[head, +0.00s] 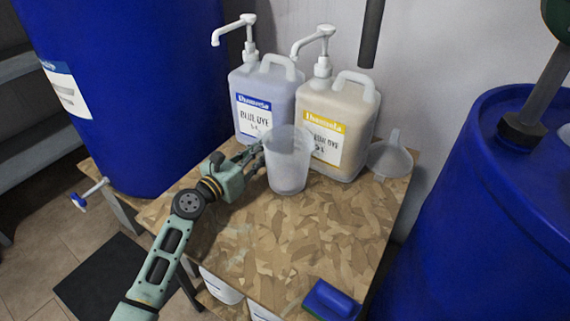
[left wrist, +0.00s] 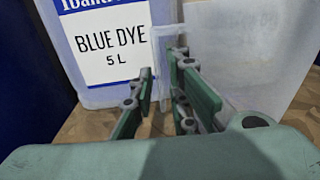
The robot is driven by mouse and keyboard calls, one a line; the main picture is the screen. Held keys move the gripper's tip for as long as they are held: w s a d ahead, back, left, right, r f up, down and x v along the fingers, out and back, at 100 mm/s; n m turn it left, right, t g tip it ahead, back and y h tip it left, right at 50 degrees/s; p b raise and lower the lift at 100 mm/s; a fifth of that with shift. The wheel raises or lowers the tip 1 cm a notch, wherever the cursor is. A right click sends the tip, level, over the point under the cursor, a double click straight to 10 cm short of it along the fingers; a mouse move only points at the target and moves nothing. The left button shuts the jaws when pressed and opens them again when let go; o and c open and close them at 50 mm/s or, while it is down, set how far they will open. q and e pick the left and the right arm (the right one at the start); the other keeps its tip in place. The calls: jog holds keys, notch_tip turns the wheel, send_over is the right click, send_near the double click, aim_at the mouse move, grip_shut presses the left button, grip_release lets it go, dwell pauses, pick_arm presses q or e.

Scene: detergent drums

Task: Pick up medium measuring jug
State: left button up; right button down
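A translucent measuring jug (head: 287,168) stands upright on the wooden table, in front of the dye bottles. It fills the right side of the left wrist view (left wrist: 245,50), with its handle (left wrist: 166,35) on the jug's left. My left gripper (head: 260,154) is just left of the jug at handle height. In the left wrist view its fingers (left wrist: 160,85) are apart, with the handle showing between and beyond the tips. I cannot tell whether a finger touches the handle. My right gripper is not in view.
Two pump bottles of dye, one bluish (head: 283,95) and one cream (head: 350,108), stand close behind the jug. A translucent funnel (head: 391,158) lies to their right. A blue sponge (head: 331,299) is at the table's front edge. Blue drums (head: 140,60) flank the table (head: 270,240).

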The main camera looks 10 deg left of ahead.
pick_arm(q)
jog(key=shift+w+d, duration=0.2)
jog(key=shift+w, duration=0.35)
grip_shut()
jog(key=shift+r, duration=0.3)
